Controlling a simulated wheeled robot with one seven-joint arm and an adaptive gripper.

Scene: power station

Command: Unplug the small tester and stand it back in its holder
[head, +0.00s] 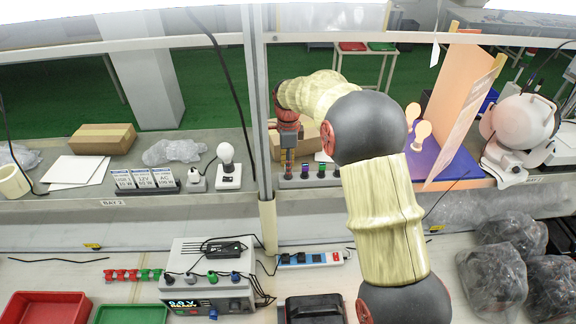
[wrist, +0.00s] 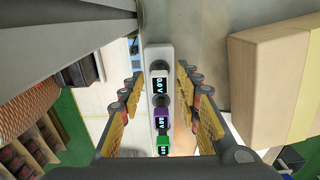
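A pale strip (wrist: 151,60) on the right-hand shelf carries a row of small testers; it also shows in the head view (head: 312,183). A black tester (wrist: 159,86) with a lit display reading about 0.0 V stands in it, then a purple one (wrist: 162,119) and a green one (wrist: 163,141) with lit displays. My gripper (wrist: 158,82) is open, its yellow-padded fingers on either side of the black tester, with gaps visible. In the head view my gripper (head: 289,153) points down over the left end of the strip and hides part of it. I cannot tell which tester is plugged in.
A cardboard box (wrist: 268,90) stands close to the right of my gripper. An orange panel (head: 467,105) and bulbs (head: 422,132) stand farther right. On the lower bench are a power supply (head: 211,290), a blue-and-white power strip (head: 312,259) and red (head: 45,308) and green (head: 130,314) trays.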

